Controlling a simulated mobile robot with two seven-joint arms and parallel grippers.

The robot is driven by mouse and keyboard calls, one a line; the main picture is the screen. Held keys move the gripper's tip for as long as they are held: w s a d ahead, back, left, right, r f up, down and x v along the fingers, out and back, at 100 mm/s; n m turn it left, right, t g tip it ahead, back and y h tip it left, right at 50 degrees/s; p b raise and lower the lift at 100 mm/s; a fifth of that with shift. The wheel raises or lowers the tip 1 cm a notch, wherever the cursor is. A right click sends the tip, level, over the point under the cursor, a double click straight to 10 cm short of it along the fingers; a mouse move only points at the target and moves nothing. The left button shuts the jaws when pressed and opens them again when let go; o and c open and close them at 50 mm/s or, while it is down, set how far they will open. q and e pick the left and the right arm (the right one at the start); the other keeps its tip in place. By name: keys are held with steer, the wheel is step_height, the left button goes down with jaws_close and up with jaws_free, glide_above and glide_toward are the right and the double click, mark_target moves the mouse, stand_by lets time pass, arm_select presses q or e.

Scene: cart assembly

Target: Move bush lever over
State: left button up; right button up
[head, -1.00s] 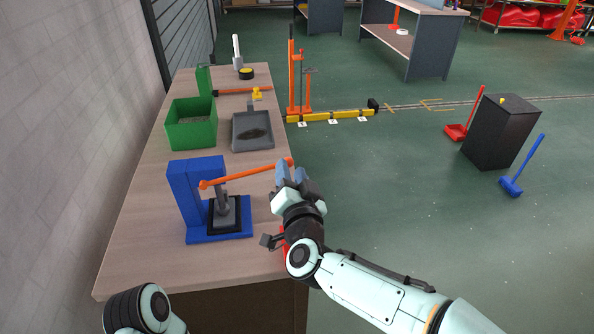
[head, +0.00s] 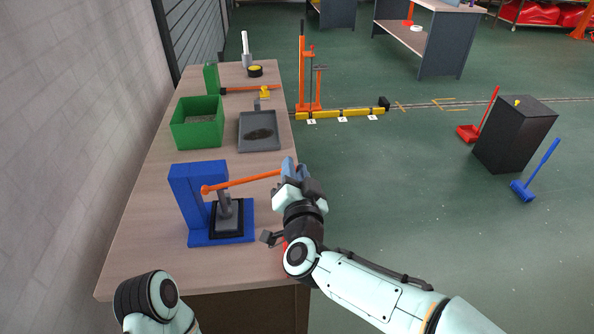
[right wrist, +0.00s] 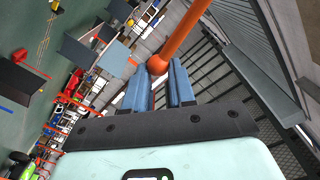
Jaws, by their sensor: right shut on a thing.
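The blue bush press (head: 183,195) stands on the workbench, with a grey post and a black-edged block (head: 227,218) on its base. Its orange lever (head: 240,182) runs from the pivot on the press to the right, tilted slightly up, out to the bench's right edge. My right gripper (head: 291,168) is shut on the lever's outer end. In the right wrist view the lever's ball end (right wrist: 157,66) sits between the blue fingers. My left gripper is out of view; only part of my left arm shows at the lower left.
A green bin (head: 197,130) and a grey tray (head: 260,147) stand behind the press. A red thing shows partly beside my right arm at the bench edge.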

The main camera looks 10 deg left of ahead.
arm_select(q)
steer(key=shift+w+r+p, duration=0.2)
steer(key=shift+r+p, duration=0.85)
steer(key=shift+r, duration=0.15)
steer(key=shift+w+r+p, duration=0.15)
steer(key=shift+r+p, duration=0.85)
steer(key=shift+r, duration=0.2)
arm_select(e)
steer(key=shift+y, duration=0.3)
steer(key=shift+s+a+r, duration=0.2)
steer(key=shift+a+r, duration=0.25)
steer(key=shift+r, duration=0.25)
steer(key=shift+s+a+r, duration=0.15)
steer(key=shift+a+r, duration=0.35)
steer(key=shift+r, duration=0.25)
steer(key=shift+s+a+r, duration=0.2)
steer(key=shift+a+r, duration=0.25)
steer(key=shift+r, duration=0.25)
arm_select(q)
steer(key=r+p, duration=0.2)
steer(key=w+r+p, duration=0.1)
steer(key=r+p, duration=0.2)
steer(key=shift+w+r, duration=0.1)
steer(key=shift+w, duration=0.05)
arm_select(e)
steer(key=a+r, duration=0.2)
steer(key=r, duration=0.1)
steer(key=a+r, duration=0.1)
steer(key=shift+s+r, duration=0.35)
steer(key=shift+r, duration=0.15)
